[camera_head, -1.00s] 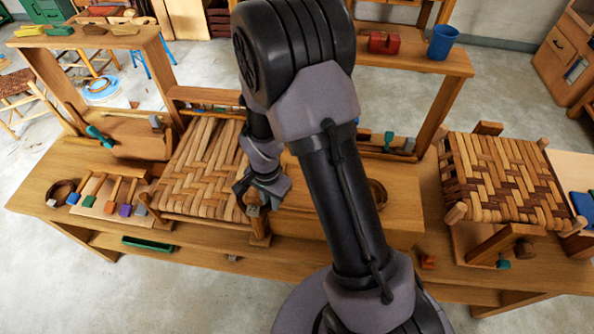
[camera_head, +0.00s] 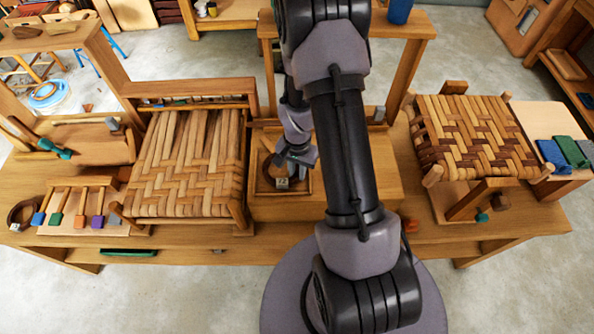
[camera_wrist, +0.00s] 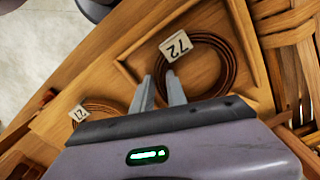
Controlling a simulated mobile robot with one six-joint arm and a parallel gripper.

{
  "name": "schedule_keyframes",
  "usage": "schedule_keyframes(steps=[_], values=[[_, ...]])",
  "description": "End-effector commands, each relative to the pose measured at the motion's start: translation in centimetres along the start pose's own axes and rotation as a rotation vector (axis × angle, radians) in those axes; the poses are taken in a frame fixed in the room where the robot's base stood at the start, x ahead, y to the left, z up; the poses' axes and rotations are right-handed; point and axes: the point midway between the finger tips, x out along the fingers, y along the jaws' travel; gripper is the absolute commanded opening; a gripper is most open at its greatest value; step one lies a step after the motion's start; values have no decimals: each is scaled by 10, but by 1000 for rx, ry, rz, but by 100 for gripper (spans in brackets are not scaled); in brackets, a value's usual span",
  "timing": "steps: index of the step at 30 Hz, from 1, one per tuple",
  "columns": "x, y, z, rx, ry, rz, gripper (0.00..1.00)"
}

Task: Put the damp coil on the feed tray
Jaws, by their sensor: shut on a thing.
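A dark brown coil (camera_wrist: 229,58) with a white tag that seems to read 72 shows in the wrist view, over a shallow wooden tray (camera_wrist: 126,72) with a raised rim. My gripper (camera_wrist: 170,82) is shut on the near edge of this coil. In the head view my gripper (camera_head: 290,163) is over the tray (camera_head: 309,187) just right of the woven seat, with the tag beside the tips. I cannot tell whether the coil touches the tray floor. A second tagged coil (camera_wrist: 106,104) lies left of the tray in the wrist view; the arm hides it in the head view.
The pale woven seat (camera_head: 185,165) stands close left of the tray. A darker woven seat (camera_head: 470,135) is at the right. Several colour-ended tools (camera_head: 80,215) lie in a rack at the left, beside a round dark ring (camera_head: 22,213).

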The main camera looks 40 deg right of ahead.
Motion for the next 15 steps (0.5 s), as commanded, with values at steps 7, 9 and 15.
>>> schedule_keyframes(steps=[7,9,15], values=[[1,-1,-1,0,2,-2,0],[4,-1,0,0,2,-1,0],[3,-1,0,0,2,-1,27]])
